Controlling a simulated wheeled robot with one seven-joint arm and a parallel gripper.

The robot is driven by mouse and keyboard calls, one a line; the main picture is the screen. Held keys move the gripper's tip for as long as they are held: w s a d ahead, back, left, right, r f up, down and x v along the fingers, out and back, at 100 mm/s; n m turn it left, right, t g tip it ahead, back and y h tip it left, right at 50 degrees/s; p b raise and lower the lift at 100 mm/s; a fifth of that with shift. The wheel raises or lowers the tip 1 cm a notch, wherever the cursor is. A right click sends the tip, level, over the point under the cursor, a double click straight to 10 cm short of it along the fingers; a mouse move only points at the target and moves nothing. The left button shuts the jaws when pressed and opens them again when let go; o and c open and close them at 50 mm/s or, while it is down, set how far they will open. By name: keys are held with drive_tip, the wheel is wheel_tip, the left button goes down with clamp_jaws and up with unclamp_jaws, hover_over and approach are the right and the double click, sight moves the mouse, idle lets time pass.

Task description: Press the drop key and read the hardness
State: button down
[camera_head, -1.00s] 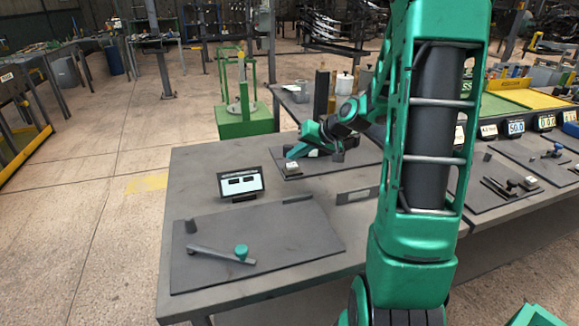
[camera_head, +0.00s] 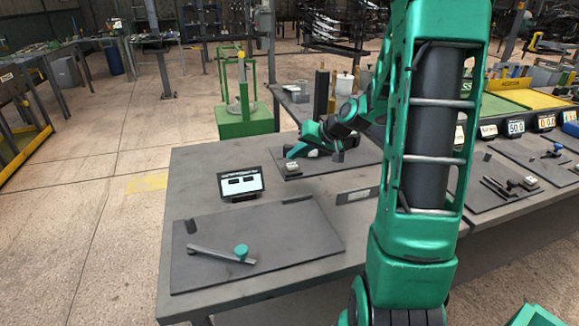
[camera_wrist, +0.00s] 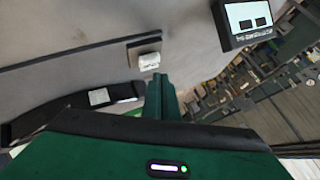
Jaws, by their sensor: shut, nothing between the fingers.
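A small pale block with faint markings, apparently the drop key (camera_head: 298,168), sits on a dark mount on the table. The key also shows in the wrist view (camera_wrist: 149,61), just beyond my fingertips. My gripper (camera_head: 291,153) is low over the plate behind it, mostly hidden by its own body. In the wrist view my gripper (camera_wrist: 160,78) is shut and empty, its fingertips apart from the key in the picture. A display (camera_head: 240,184) stands to the left, lit white with two dark boxes; the wrist view shows it too (camera_wrist: 247,18). Its reading is too small to tell.
A front dark plate (camera_head: 270,258) carries a grey lever with a green knob (camera_head: 241,251). A flat grey bar (camera_head: 357,194) lies right of the display. More stations with small displays (camera_head: 516,127) stand at the right.

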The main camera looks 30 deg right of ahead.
sight(296, 166)
drive_tip(key=shift+f, duration=0.15)
drive_tip(key=shift+s+f, duration=0.1)
drive_tip(key=shift+f, duration=0.15)
drive_tip(key=shift+f, duration=0.5)
idle(1.1)
drive_tip(key=shift+r, duration=0.95)
drive_tip(key=shift+r, duration=2.5)
